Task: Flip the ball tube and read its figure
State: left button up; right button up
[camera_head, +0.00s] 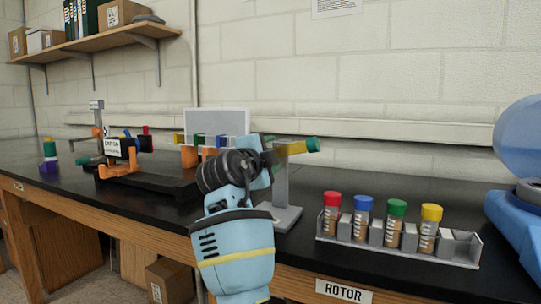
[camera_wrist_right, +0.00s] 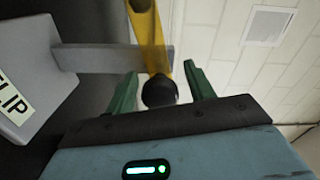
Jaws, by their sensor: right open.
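The ball tube (camera_head: 292,148), yellow and see-through with a green end at right, is held sideways at the top of a grey stand (camera_head: 283,190). No figure on the tube is readable. My left gripper is not in view.
A grey rack (camera_head: 375,249) with several coloured-cap tubes stands right of the stand. A blue machine (camera_head: 515,215) is at far right. A black device with orange parts (camera_head: 120,168) and a white panel (camera_head: 216,121) stand to the left. A wall shelf (camera_head: 100,39) is upper left.

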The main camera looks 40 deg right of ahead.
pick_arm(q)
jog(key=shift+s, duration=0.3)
pick_arm(e)
jog(key=v, duration=0.8)
